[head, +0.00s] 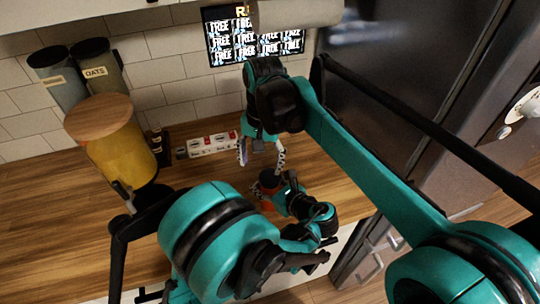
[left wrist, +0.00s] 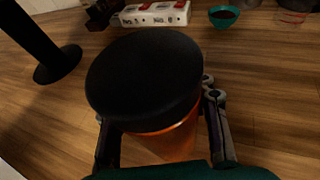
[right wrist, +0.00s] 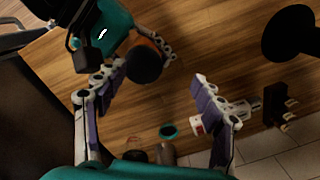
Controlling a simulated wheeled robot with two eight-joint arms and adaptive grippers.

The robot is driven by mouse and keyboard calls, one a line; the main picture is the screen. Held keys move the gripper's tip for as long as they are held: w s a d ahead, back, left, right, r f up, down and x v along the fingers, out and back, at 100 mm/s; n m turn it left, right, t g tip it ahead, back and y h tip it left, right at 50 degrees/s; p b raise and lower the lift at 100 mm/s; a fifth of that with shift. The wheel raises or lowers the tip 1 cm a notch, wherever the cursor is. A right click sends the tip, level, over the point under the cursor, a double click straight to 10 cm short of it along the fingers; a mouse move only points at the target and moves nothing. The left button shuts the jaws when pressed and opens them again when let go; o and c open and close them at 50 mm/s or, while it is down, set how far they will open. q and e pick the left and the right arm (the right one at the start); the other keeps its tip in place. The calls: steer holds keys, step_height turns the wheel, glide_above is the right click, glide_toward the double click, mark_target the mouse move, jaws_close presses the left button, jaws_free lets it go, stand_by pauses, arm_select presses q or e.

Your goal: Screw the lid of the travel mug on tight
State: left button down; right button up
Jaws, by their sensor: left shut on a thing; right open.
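The travel mug (left wrist: 165,140) has an orange body and stands upright on the wooden counter. Its round black lid (left wrist: 145,75) sits on top of the body; how tightly it is seated cannot be told. The lid also shows in the right wrist view (right wrist: 143,64) and, small, in the head view (head: 268,177). My left gripper (left wrist: 160,118) is shut around the mug body, below the lid. My right gripper (head: 261,159) is open and empty above the mug. In the right wrist view its fingers (right wrist: 155,85) are spread wide, with the lid beyond them, apart from it.
A yellow dispenser (head: 120,140) with a wooden lid and dark canisters (head: 95,65) stand at the left. A white box with red marks (head: 212,145) lies by the tiled wall. A teal bowl (left wrist: 223,17) is behind the mug. A dark fridge (head: 400,50) stands at the right.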

mark_target(270, 176)
steer(key=n, duration=0.5)
steer(key=shift+w+d+r, duration=0.1)
steer(key=shift+d+r, duration=0.1)
steer(key=shift+d, duration=0.1)
steer(key=n, duration=0.4)
steer(key=shift+d+r+n, duration=0.15)
steer(key=shift+d+n, duration=0.15)
steer(key=n, duration=0.4)
steer(key=shift+w+d+r+n, duration=0.1)
steer(key=shift+d+n, duration=0.15)
steer(key=shift+n, duration=0.05)
steer(key=n, duration=0.6)
steer(key=shift+w+d+r+h, duration=0.1)
steer(key=shift+d+r+h, duration=0.15)
steer(key=shift+d+h, duration=0.1)
steer(key=shift+f, duration=0.15)
steer(key=shift+f, duration=3.9)
steer(key=c, duration=1.2)
